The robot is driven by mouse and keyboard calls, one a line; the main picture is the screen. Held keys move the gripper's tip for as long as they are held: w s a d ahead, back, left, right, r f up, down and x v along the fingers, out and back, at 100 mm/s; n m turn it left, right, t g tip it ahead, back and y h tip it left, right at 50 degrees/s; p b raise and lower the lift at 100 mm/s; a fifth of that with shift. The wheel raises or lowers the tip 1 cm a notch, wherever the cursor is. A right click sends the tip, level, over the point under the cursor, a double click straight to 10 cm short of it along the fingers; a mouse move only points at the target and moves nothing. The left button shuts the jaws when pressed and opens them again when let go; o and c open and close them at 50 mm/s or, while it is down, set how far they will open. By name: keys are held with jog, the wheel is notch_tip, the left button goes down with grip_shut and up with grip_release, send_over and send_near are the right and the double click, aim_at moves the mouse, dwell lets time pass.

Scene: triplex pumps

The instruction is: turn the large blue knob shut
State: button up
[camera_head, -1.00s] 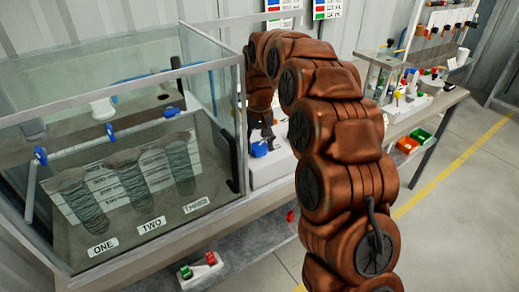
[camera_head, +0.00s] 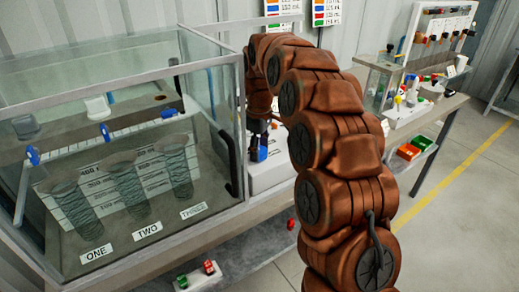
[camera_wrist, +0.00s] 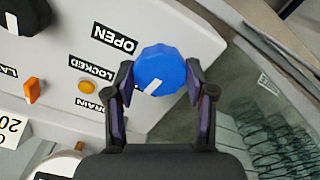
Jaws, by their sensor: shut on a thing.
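The large blue knob (camera_wrist: 160,68) is a faceted round knob on a white panel (camera_wrist: 195,42) in the wrist view. A white line on its face slants toward the picture's lower left. My gripper (camera_wrist: 160,77) has one finger on each side of the knob and is shut on it. The word OPEN is printed on the panel to the knob's upper left, with LOCKED below it. In the head view the knob (camera_head: 262,153) shows at the white box right of the glass tank. My gripper (camera_head: 259,135) is above it, partly hidden by my arm.
An orange button (camera_wrist: 88,87), an orange switch (camera_wrist: 32,90) and a black knob (camera_wrist: 25,15) are on the same panel. The glass tank (camera_head: 120,225) with several coiled columns stands close to the left. Another bench (camera_head: 440,108) with red and green bins is at the right.

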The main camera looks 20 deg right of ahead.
jog(key=shift+n, duration=0.9)
jog(key=o, duration=1.2)
jog(key=shift+c, duration=0.2)
notch_tip(320, 180, up, 12)
